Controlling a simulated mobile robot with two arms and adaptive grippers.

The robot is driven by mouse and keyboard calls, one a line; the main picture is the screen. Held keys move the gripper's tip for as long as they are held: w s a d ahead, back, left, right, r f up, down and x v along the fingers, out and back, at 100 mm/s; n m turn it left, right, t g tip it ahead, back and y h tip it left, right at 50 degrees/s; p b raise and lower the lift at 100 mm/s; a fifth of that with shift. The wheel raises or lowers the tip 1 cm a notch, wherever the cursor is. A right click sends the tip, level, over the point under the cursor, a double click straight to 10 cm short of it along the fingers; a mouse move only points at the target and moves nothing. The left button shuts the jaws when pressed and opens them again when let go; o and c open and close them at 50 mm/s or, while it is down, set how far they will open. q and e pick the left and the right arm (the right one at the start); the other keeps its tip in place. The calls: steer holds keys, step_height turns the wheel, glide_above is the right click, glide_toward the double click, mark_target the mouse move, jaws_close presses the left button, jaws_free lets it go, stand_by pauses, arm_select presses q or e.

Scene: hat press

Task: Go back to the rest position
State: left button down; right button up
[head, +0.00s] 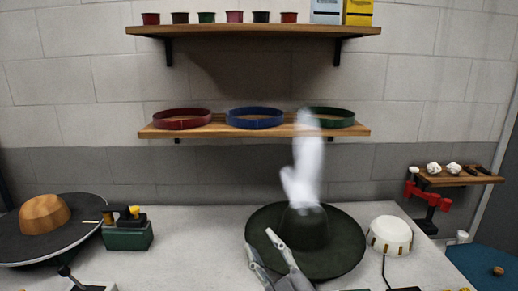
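A dark green wide-brimmed hat (345,245) sits on the table right of the middle. A blurred white plume (305,165), like steam, rises over its crown and partly hides it. My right gripper (261,241) comes in from the bottom edge, in front of the hat's left brim. Its two fingers stand apart with nothing seen between them. I cannot tell whether they touch the brim.
A wooden block (45,213) on a dark disc (75,235) and a green box (127,236) stand left. A white round device (390,236) stands right of the hat. Shelves hold ribbon rings (255,118) and small pots (234,17). The table's middle left (195,235) is clear.

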steer(key=s+d+f+m+g+h, duration=0.3)
steer(key=d+f+m+h, duration=0.15)
steer(key=d+f, duration=0.35)
steer(key=s+d+f+m+g+h, duration=0.35)
steer(key=d+f+h, duration=0.2)
steer(key=f, duration=0.35)
steer(key=s+d+f+m+g, duration=0.1)
steer(key=s+d+f+g, duration=0.2)
steer(key=s, duration=0.4)
steer(key=s+d+f+g, duration=0.1)
steer(key=s+f+g, duration=0.2)
steer(key=s+f, duration=0.3)
steer(key=s+d+f+m+g, duration=0.1)
steer(key=s+d+f+g, duration=0.15)
steer(key=s, duration=0.65)
step_height(320, 180, down, 27)
steer(key=s+a+g, duration=0.1)
steer(key=s+g, duration=0.1)
steer(key=s+d+f, duration=0.3)
steer(key=s+f, duration=1.2)
steer(key=s, duration=0.1)
steer(key=shift+s+f+g, duration=0.25)
steer(key=shift+s+g, duration=0.1)
steer(key=shift+g, duration=0.05)
